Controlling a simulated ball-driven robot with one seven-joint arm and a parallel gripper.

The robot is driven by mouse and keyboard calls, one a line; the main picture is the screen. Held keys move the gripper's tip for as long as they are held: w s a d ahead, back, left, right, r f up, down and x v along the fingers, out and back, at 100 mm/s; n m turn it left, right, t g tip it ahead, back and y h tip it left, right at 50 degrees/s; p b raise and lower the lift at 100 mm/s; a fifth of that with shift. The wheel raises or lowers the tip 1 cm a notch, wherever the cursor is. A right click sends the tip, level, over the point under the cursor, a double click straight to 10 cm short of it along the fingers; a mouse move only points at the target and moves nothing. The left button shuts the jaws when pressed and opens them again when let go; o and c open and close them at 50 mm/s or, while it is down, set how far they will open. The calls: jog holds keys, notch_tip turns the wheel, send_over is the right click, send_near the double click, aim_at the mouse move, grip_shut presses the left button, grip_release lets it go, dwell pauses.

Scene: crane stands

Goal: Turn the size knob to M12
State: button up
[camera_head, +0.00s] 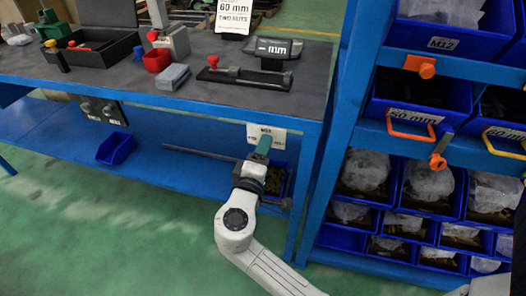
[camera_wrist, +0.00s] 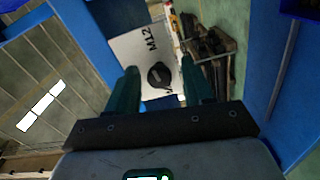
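The size knob (camera_wrist: 160,75) is a small round black knob on a white plate (camera_wrist: 130,45) in the wrist view. The label M12 (camera_wrist: 151,38) is printed above the knob there, and another label below it is partly hidden. I cannot tell which label the knob points at. My gripper (camera_wrist: 159,70) is open, its two green fingers on either side of the knob in the picture, with a gap on both sides. In the head view the white plate (camera_head: 280,134) is on the front edge of the blue bench, and my gripper (camera_head: 262,142) is right in front of it, hiding the knob.
The blue bench (camera_head: 200,103) carries a black clamp fixture (camera_head: 245,78), a red cup (camera_head: 157,60) and a display reading mm (camera_head: 273,47). A blue rack (camera_head: 345,110) with bins stands close on the right. A small blue bin (camera_head: 116,149) sits on the lower shelf.

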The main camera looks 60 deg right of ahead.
jog(key=v, duration=1)
jog(key=shift+a, duration=0.35)
jog(key=shift+s, duration=0.1)
jog(key=s+d+f+m+g+y, duration=0.1)
jog(key=s+d+f+g+y, duration=0.1)
jog(key=s+f+y, duration=0.5)
jog(key=s+d+f+m+g+y, duration=0.1)
jog(key=s+f+m+g+y, duration=0.2)
jog(key=f, duration=0.6)
jog(key=s+a+f+n+y, duration=0.1)
jog(key=s+a+f+y, duration=0.1)
jog(key=s+a+y, duration=0.45)
notch_tip(320, 180, up, 14)
jog(key=p, duration=1.4)
jog(key=shift+w+d+f+p, duration=0.15)
jog(key=shift+w+d+p, duration=0.1)
jog(key=shift+d+p, duration=0.05)
